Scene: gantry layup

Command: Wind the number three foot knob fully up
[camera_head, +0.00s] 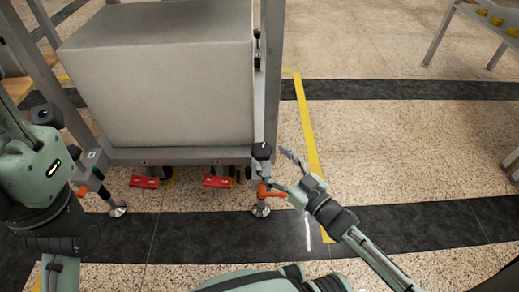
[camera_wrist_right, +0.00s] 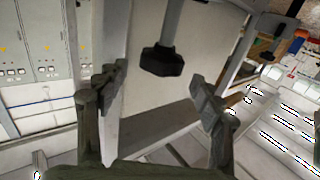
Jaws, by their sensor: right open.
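A black foot knob (camera_head: 262,151) stands on top of a grey foot fitting at the frame's near right corner. Below it are an orange handle (camera_head: 270,192) and a round metal foot pad (camera_head: 261,211) on the floor. My right gripper (camera_head: 277,168) is open, just right of the knob, with its fingers pointing toward it. In the right wrist view the dark knob (camera_wrist_right: 162,61) appears ahead, between the two spread fingers and not gripped. I cannot read a number on the knob. My left arm shows at the left edge; its gripper is not visible.
A large grey box (camera_head: 165,75) rests on the metal frame (camera_head: 270,70). Two red pedals (camera_head: 217,182) sit low under its near edge. Another foot (camera_head: 118,209) stands at the near left corner.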

